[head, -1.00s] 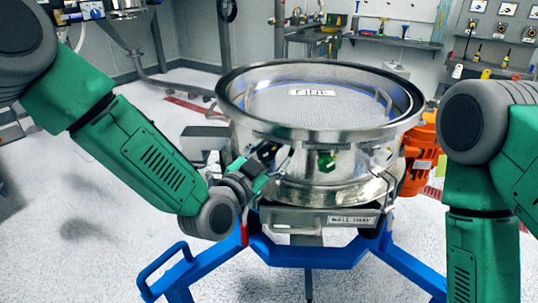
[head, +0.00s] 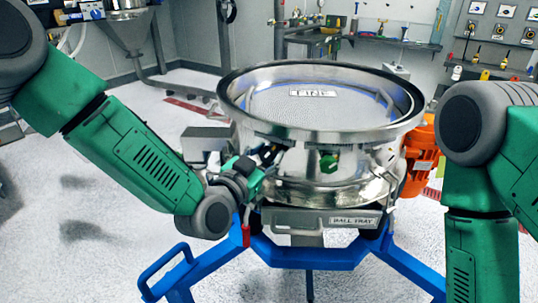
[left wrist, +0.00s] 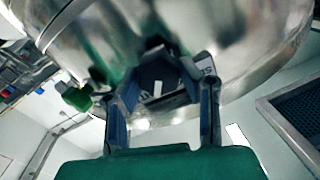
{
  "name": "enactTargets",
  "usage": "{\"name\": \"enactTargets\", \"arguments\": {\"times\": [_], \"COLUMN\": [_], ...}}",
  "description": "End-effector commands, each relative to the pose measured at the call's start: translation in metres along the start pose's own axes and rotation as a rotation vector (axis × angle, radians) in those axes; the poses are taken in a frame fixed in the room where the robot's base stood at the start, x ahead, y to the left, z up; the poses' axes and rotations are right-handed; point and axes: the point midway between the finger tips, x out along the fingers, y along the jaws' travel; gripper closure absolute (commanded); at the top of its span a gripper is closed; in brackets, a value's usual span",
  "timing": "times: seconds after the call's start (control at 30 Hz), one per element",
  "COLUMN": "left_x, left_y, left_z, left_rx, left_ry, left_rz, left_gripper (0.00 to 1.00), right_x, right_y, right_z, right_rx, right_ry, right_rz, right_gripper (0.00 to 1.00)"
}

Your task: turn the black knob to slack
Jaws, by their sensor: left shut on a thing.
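The black knob (left wrist: 162,82), with a white mark on its face, sits on the steel side of the sifter (left wrist: 245,50). In the left wrist view it lies between the fingers of my left gripper (left wrist: 162,100), which is shut on it. In the head view my left gripper (head: 266,158) is against the left front of the sifter (head: 300,185) and mostly covers the knob. Part of the lettering beside the knob shows, but I cannot read the setting. My right arm hangs at the right; its gripper is out of the picture.
The tray labelled BALL TRAY (head: 318,220) is below, above the blue frame (head: 310,257). An orange motor (head: 420,160) is at the right. A bench with tools (head: 385,40) stands behind.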

Motion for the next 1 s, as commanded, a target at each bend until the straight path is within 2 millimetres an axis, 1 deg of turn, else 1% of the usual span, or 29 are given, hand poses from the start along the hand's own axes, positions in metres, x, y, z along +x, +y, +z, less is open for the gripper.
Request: {"name": "enactTargets", "arguments": {"times": [0.03,0.57,1.0], "left_x": [-0.004,-0.004,-0.004], "left_y": [0.003,0.002,0.001], "left_z": [0.011,0.012,0.014], "left_rx": [-0.042,-0.544,-0.961], "left_ry": [-0.026,-0.027,-0.028], "left_rz": [0.007,0.002,-0.003], "left_gripper": [0.97,0.97,0.97], "right_x": [0.002,0.009,0.02], "right_y": [0.0,0.0,0.0], "right_z": [0.0,0.001,0.001], "right_rx": [0.0,0.0,0.0], "right_ry": [0.0,0.0,0.0], "right_rz": [0.0,0.0,0.0], "right_gripper": [0.74,0.74,0.74]}}
